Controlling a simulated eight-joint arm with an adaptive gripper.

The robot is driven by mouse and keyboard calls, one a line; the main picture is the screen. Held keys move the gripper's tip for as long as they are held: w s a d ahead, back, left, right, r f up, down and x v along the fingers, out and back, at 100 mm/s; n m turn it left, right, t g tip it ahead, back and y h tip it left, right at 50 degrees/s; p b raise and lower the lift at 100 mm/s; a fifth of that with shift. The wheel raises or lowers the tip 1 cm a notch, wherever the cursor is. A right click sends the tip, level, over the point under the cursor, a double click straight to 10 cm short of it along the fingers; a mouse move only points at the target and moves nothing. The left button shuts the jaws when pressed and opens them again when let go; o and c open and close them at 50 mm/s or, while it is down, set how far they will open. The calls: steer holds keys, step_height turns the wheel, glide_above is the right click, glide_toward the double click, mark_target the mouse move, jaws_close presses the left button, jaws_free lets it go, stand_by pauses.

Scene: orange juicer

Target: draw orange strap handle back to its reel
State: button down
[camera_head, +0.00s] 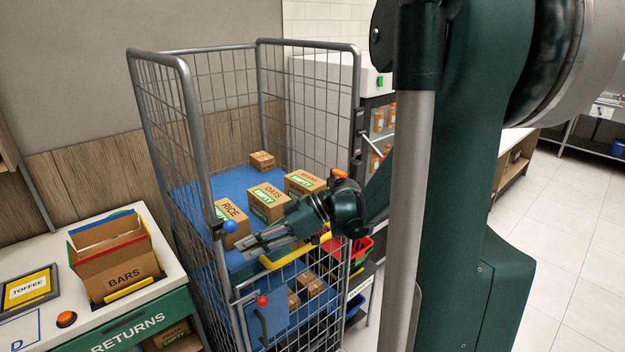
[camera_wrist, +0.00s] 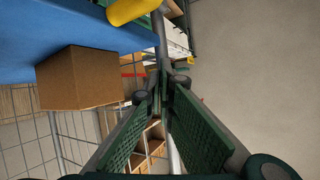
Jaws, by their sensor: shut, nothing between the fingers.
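A small orange piece (camera_head: 340,173) shows just above my wrist in the head view. It may be the strap handle, but my arm hides what lies around it, and I cannot make out a strap. A dark fitting (camera_head: 358,146) sits on the cage's right post; I cannot tell whether it is the reel. My gripper (camera_head: 250,245) is shut and empty at the front of the cage, pointing left, near the blue knob. In the wrist view my gripper's fingers (camera_wrist: 161,95) meet at the tips with nothing between them. No orange handle shows clearly there.
The wire cage (camera_head: 190,120) holds a blue shelf (camera_head: 200,195) with several cartons. A blue knob (camera_head: 229,227), a red knob (camera_head: 263,300) and a yellow bar (camera_head: 285,262) are at its front. The returns counter (camera_head: 160,300) stands left. Open floor (camera_head: 580,260) lies right.

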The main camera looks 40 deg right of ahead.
steer(key=d+r+n+g+h+p, duration=0.2)
steer(key=d+r+g+h+p, duration=0.1)
steer(key=d+r+h+p, duration=0.3)
steer(key=s+d+r+n+g+h+p, duration=0.1)
steer(key=d+r+h+p, duration=0.5)
steer(key=r, duration=0.8)
steer(key=n+g+h+p, duration=0.1)
steer(key=g+h+p, duration=0.1)
steer(key=h+p, duration=0.1)
steer(key=shift+s+d+n+h+p, duration=0.15)
steer(key=shift+d+n+h+p, duration=0.25)
steer(key=shift+h, duration=0.1)
steer(key=shift+f, duration=0.15)
steer(key=s+d+f+p, duration=0.1)
steer(key=d+f+p, duration=0.1)
steer(key=d+f, duration=0.5)
steer(key=shift+s+d+f, duration=0.25)
steer(key=shift+f, duration=0.7)
steer(key=shift+d, duration=0.1)
